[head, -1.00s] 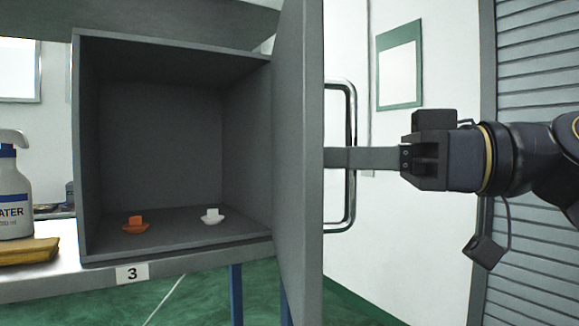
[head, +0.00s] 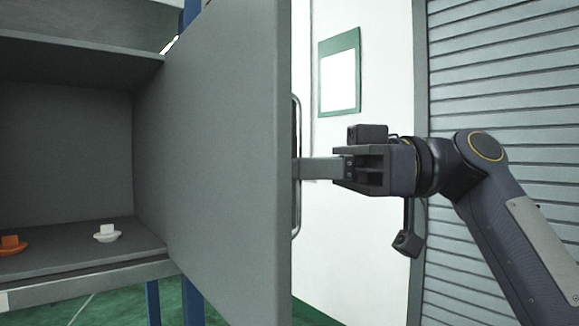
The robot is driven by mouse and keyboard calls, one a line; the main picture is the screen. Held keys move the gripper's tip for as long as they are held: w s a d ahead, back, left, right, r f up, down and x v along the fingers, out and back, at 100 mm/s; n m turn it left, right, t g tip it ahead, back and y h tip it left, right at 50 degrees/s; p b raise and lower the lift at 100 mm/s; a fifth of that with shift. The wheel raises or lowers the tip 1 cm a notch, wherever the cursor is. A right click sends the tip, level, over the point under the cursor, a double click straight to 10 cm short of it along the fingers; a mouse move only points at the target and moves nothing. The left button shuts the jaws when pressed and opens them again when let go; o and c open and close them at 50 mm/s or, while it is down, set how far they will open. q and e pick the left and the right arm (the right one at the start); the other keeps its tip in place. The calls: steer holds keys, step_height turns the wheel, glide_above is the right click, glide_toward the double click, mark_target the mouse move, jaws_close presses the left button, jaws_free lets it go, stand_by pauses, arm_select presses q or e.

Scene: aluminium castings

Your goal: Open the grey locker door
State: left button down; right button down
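The grey locker door (head: 225,150) stands wide open, swung out toward me, with its inner face and edge showing. Its metal bar handle (head: 297,215) is on the outer face, seen almost edge-on. My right gripper (head: 303,168) reaches in from the right. Its near finger crosses the middle of the bar and the far finger is hidden; it appears shut on the handle. The grey locker (head: 65,150) is open at left. Inside, an orange piece (head: 12,243) and a white piece (head: 107,233) rest on the floor. My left gripper is not in view.
The locker stands on a bench (head: 100,283) with blue legs (head: 153,300). A slatted grey shutter (head: 520,100) is behind my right arm. A green-framed panel (head: 340,72) hangs on the white wall.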

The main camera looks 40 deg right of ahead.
steer(key=c, duration=1.8)
jaws_free()
steer(key=shift+d, duration=0.1)
steer(key=v, duration=0.7)
steer(key=shift+s+d+p, duration=0.25)
steer(key=shift+d+p, duration=0.05)
steer(key=shift+p, duration=0.1)
